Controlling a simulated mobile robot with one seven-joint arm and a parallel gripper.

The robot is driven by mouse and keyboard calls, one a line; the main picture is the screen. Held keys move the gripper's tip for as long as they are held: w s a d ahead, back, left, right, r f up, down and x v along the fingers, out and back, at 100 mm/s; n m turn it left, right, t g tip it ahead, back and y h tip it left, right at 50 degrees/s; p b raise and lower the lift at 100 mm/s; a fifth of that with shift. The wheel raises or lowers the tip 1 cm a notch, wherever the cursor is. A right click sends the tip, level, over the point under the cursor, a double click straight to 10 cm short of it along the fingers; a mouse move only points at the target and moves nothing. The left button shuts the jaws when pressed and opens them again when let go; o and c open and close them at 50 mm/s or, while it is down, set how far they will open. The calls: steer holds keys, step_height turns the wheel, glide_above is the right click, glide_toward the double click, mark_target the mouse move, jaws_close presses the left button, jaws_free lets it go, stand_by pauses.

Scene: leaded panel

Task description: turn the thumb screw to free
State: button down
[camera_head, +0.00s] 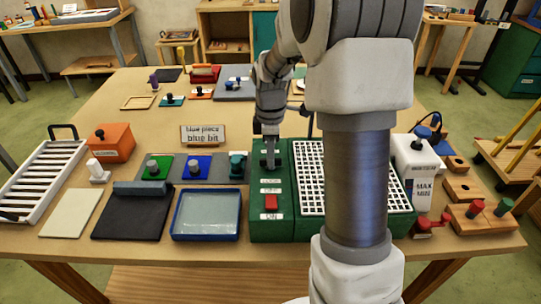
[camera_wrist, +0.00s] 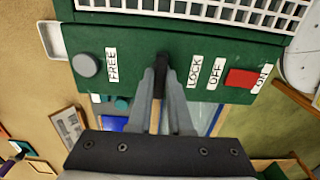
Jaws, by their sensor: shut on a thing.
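The green machine (camera_head: 255,224) stands at the front middle of the table with a white grid on top. In the wrist view, the black thumb screw (camera_wrist: 162,62) sits on its green face (camera_wrist: 135,42), between the FREE label (camera_wrist: 112,65) and the LOCK label (camera_wrist: 194,71). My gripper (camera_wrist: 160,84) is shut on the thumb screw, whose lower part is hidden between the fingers. In the head view, my gripper (camera_head: 269,150) reaches down onto the machine's left strip, above the LOCK label (camera_head: 270,181). The way the screw points is hard to tell.
A red switch (camera_wrist: 240,78) lies between the OFF and ON labels, close to LOCK. A grey round knob (camera_wrist: 87,65) stands beside FREE. A blue tray (camera_head: 206,232) is left of the machine, and a white box (camera_head: 415,155) is to its right.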

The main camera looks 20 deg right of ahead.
steer(key=shift+m, duration=0.3)
steer(key=m, duration=0.3)
steer(key=shift+m, duration=0.4)
steer(key=m, duration=0.4)
steer(key=shift+m, duration=0.3)
steer(key=m, duration=0.4)
steer(key=shift+p, duration=0.3)
steer(key=shift+m, duration=2.2)
steer(key=c, duration=0.8)
jaws_free()
steer(key=shift+c, duration=0.2)
